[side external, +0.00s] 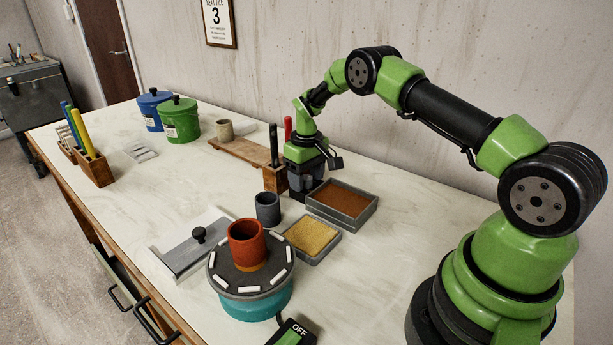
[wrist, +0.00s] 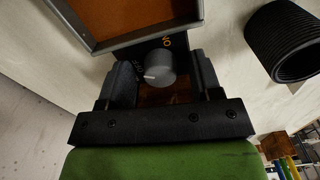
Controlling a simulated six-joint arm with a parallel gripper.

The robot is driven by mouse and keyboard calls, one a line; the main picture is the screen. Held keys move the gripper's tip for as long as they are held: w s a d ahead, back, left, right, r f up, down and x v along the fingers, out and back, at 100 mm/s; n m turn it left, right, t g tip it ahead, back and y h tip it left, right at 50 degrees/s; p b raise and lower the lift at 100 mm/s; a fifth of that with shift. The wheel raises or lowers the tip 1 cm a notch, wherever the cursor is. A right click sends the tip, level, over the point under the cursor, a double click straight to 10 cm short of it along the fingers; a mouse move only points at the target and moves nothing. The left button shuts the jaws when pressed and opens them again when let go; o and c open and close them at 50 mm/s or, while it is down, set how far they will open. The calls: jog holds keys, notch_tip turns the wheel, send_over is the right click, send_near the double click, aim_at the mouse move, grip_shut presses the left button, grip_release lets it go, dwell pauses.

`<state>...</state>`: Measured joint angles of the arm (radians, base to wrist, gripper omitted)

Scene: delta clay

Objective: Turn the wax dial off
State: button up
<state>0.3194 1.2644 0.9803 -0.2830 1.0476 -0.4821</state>
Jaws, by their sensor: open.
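The wax dial (wrist: 160,68) is a round grey knob on a dark panel in the wrist view. A short white mark on it points left, toward faint, partly hidden lettering. My gripper (wrist: 163,80) is open, with one dark finger on each side of the knob. I cannot tell whether the fingers touch it.
A tray with brown contents (side external: 342,203) is close beside the gripper. A tray of yellow grains (side external: 311,236), a dark grey cup (side external: 267,209) and a turntable (side external: 251,284) bearing an orange pot (side external: 246,243) are nearer. A wooden tool block (side external: 275,179) stands left of the gripper.

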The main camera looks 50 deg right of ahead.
jog(key=c, duration=0.9)
jog(key=shift+n, duration=2.9)
jog(key=o, duration=0.9)
